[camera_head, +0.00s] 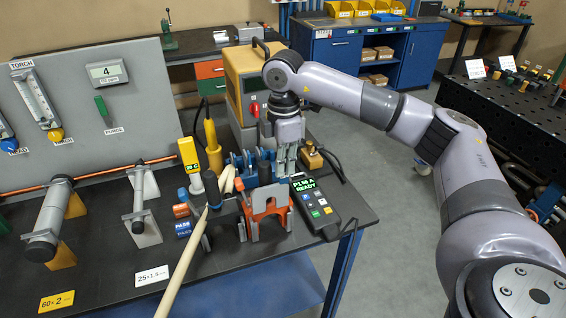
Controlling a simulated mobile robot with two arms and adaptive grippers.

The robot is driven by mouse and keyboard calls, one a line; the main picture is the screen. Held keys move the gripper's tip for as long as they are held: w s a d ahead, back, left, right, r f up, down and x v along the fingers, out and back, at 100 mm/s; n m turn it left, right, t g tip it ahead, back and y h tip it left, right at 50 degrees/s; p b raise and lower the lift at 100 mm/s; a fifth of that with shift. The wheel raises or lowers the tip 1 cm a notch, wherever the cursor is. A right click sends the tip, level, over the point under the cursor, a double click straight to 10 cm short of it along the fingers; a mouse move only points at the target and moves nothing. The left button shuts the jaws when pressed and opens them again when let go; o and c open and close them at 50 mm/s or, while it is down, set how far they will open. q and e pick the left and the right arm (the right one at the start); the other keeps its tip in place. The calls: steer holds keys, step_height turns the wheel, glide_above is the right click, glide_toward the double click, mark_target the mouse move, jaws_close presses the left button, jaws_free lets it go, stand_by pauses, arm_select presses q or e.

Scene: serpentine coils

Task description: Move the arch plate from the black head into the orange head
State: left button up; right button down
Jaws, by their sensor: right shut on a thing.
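The orange head (271,207), an upright horseshoe-shaped clamp with grey parts, stands near the front right of the dark workbench. My right gripper (286,165) reaches down just behind and above it, fingers pointing down. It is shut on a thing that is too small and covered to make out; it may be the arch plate. Blue and dark parts (243,162) stand close to the left of the fingers. I cannot tell whether the held thing touches either head. My left gripper is not in view.
A black handset (316,207) reading "READY" lies right of the orange head. A brass fitting (311,156) and an orange power box (250,75) stand behind. Upright tools and a pale rod (183,262) crowd the left. Two grey tubes on supports stand further left.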

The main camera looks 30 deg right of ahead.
mark_target(283, 183)
steer(key=shift+f+b, duration=1.5)
steer(key=shift+f, duration=0.65)
steer(key=shift+f+b, duration=0.5)
steer(key=shift+f, duration=0.2)
steer(key=shift+f+b, duration=0.3)
steer(key=shift+f, duration=0.15)
steer(key=c, duration=1.7)
jaws_free()
steer(key=shift+r, duration=0.15)
step_height(283, 183, up, 12)
steer(key=shift+f, duration=0.1)
